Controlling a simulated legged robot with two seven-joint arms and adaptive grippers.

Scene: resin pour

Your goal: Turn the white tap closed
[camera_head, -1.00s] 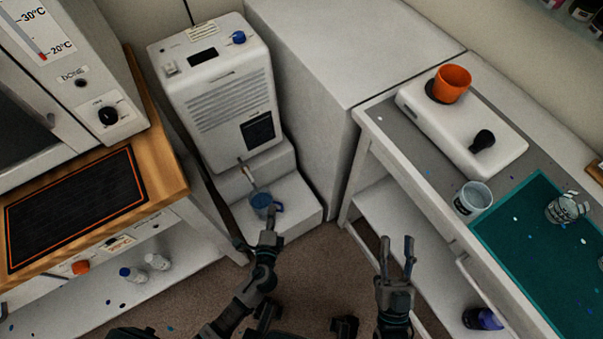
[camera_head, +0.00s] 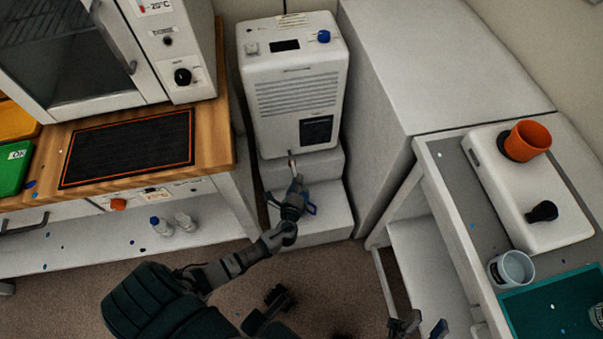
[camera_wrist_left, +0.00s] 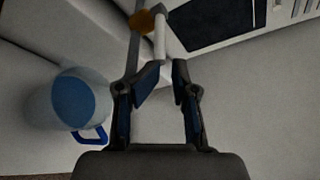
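The white tap (camera_head: 291,164) is a small spout low on the front of the white machine, partly hidden by my left gripper in the head view. In the left wrist view its white bar (camera_wrist_left: 160,38) runs down toward the gap between my fingertips, beside a brown-orange knob (camera_wrist_left: 143,21) and a grey pipe. My left gripper (camera_head: 297,182) is at the tap, above a blue jug. In the left wrist view this gripper (camera_wrist_left: 165,72) is open, with a clear gap between the fingers. My right gripper (camera_head: 424,325) is open and empty at the bottom edge.
The white machine (camera_head: 294,90) stands on a white step. The clear jug with blue contents (camera_wrist_left: 75,100) is left of my fingers. A wooden bench (camera_head: 222,140) stands left; a worktop with an orange cup (camera_head: 530,138) stands right.

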